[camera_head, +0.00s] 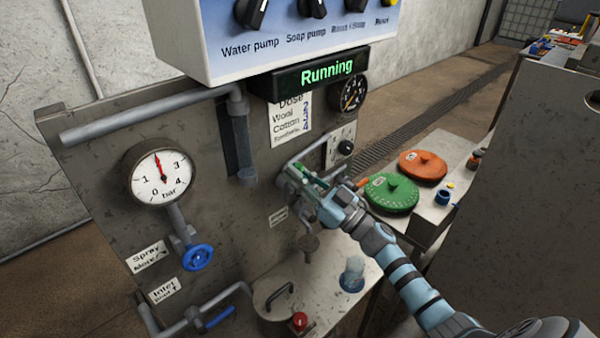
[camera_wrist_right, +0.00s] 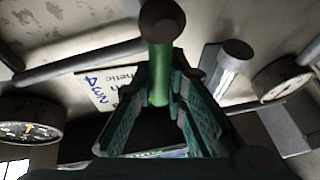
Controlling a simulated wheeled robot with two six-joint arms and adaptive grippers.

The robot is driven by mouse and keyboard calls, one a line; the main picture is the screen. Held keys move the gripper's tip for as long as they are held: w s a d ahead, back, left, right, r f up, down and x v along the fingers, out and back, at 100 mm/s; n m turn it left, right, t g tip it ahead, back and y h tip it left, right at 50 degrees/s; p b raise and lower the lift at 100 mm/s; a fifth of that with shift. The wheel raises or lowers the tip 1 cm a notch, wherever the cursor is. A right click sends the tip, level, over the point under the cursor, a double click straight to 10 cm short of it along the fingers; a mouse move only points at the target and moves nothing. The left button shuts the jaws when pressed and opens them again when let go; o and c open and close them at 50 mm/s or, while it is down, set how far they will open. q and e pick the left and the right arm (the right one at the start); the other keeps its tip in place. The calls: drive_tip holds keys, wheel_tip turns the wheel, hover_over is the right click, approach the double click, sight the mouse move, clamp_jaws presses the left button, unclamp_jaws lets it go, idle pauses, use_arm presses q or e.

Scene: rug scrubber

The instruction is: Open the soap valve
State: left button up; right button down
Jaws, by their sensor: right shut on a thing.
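The soap valve's green handle (camera_wrist_right: 159,75) stands between the fingertips of my right gripper in the right wrist view, with a dark round end above it. My right gripper (camera_head: 304,184) is shut on this handle at the grey panel in the head view. The gripper hides most of the valve and the pipe behind it in the head view. The fingers also show in the right wrist view (camera_wrist_right: 165,92), one on each side of the handle. My left gripper is not in view.
A pressure gauge (camera_head: 158,175) and a blue hand valve (camera_head: 197,257) are left on the panel. A control box (camera_head: 270,45) with a "Running" display (camera_head: 326,72) hangs above. Green (camera_head: 391,194) and orange (camera_head: 423,166) discs lie on the right side. A dose card (camera_head: 290,117) is behind.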

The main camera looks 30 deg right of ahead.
drive_tip(key=c, duration=1.6)
unclamp_jaws()
drive_tip(key=v, duration=1.2)
drive_tip(key=shift+f, duration=0.1)
drive_tip(key=v, duration=0.9)
